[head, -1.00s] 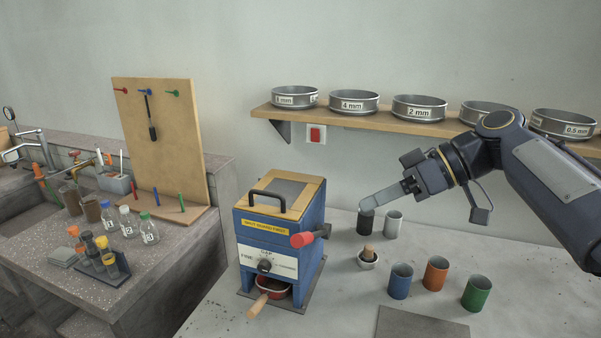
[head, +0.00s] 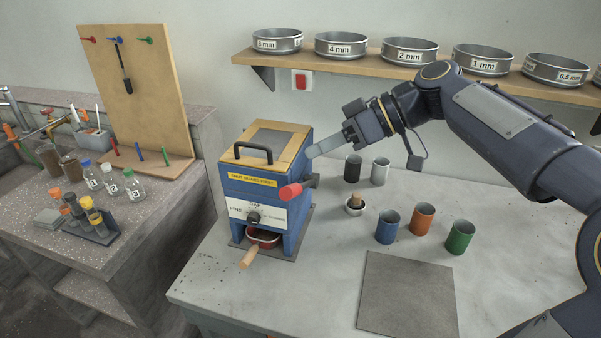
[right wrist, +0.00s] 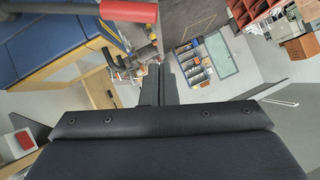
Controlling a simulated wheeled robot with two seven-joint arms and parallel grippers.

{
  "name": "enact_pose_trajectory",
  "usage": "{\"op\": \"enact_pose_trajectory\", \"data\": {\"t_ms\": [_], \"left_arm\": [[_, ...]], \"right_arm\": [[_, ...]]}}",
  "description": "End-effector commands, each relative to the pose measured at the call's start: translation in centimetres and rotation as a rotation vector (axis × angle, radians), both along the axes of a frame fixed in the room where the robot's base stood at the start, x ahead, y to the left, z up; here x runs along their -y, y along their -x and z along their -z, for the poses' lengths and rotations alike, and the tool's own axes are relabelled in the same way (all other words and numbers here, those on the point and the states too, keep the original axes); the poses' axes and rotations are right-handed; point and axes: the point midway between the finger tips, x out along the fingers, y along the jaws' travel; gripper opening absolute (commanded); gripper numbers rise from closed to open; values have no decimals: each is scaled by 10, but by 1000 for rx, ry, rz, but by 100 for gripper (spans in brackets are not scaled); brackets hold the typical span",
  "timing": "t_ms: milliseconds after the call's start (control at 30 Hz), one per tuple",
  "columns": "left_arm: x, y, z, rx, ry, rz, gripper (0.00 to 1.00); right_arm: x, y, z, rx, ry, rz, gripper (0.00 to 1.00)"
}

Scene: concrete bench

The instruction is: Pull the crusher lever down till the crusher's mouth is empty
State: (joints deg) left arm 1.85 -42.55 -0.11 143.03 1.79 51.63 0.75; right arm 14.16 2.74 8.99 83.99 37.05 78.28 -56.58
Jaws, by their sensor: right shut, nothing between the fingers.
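The crusher (head: 240,190) is a blue box with a wooden top frame, a grey panel and a black handle on top. Its mouth is not visible from here. The lever's red grip (head: 291,191) sticks forward from the crusher's right side, roughly level. A red pan (head: 263,238) with a wooden handle sits in the crusher's lower opening. My right gripper (head: 312,152) is shut and empty, its fingertips just above and behind the red grip, apart from it. The red grip (right wrist: 130,10) also shows at the top of the right wrist view, beside the shut fingers (right wrist: 160,85). My left gripper is out of view.
Several cups, one of them blue (head: 387,226), and a small bowl (head: 355,205) stand right of the crusher. A grey mat (head: 408,295) lies in front. A shelf (head: 345,68) of sieves runs along the wall above. Bench right of the mat is clear.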

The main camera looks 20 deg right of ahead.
Motion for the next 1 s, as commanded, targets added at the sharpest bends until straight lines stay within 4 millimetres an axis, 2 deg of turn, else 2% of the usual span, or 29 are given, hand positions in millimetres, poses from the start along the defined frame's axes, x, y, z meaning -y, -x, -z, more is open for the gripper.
{"op": "enact_pose_trajectory", "data": {"t_ms": [133,200,400,833,1000], "left_arm": [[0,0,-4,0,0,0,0],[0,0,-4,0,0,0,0],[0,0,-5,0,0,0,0],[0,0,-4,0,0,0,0],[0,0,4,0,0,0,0]], "right_arm": [[-26,-9,16,-4,0,-4,0],[-29,-6,28,-5,0,-1,0],[-36,-2,48,-3,1,0,0],[-38,-1,53,0,1,1,0],[-39,0,58,12,9,1,0]]}}
